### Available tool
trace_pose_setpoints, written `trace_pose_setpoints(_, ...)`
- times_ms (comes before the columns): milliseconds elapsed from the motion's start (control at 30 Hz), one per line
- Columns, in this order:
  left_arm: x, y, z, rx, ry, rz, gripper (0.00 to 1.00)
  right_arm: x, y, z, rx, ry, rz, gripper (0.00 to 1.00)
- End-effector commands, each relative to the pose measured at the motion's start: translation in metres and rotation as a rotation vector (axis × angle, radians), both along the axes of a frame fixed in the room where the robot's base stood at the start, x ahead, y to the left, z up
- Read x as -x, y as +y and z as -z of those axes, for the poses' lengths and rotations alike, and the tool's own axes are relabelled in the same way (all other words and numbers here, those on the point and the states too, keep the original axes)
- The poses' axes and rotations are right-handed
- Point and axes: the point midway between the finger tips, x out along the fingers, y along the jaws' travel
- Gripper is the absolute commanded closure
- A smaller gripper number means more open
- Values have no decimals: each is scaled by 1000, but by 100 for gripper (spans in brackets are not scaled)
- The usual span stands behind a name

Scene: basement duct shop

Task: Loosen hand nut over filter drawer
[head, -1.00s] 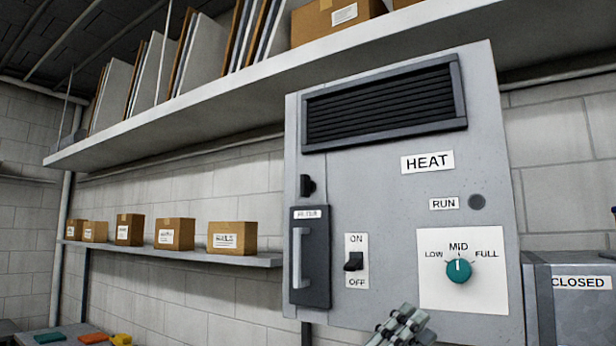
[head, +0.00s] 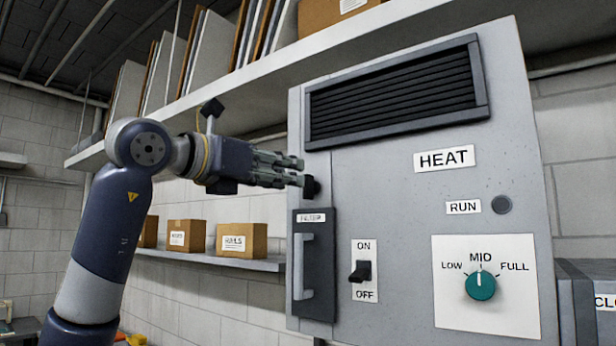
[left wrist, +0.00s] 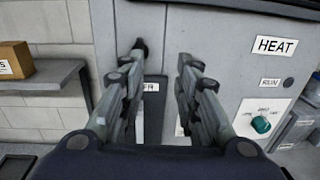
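The hand nut (head: 310,188) is a small black knob on the grey heater cabinet, just above the dark filter drawer (head: 325,274) with its pale upright handle. My left gripper (head: 299,172) reaches in from the left, its fingertips close to the nut and partly in front of it. In the left wrist view the fingers (left wrist: 160,66) are spread with nothing between them. The nut (left wrist: 140,44) shows there just beyond the left fingertip, off the middle of the gap. I cannot tell whether it is touched. My right gripper is not in view.
The cabinet also carries a vent (head: 395,95), an ON/OFF switch (head: 361,272) and a teal dial (head: 481,285) at MID. A shelf (head: 225,261) with cardboard boxes is left of it, and a long shelf runs above.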

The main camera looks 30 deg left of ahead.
Motion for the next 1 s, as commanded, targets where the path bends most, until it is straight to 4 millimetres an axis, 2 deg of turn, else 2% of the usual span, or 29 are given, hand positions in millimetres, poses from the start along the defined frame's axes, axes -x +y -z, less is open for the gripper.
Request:
trace_pose_setpoints(33,8,12,-6,2,0,-36,70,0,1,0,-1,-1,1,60)
trace_pose_setpoints(100,15,22,-9,6,3,-68,70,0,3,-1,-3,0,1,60)
trace_pose_setpoints(233,11,27,-11,7,8,-85,70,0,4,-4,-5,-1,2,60)
trace_pose_setpoints(700,-70,19,-13,6,8,-80,70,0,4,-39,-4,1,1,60)
trace_pose_setpoints(833,-83,18,-12,5,5,-81,70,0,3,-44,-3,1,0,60)
trace_pose_setpoints(1000,-90,17,-11,6,3,-81,70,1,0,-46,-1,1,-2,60)
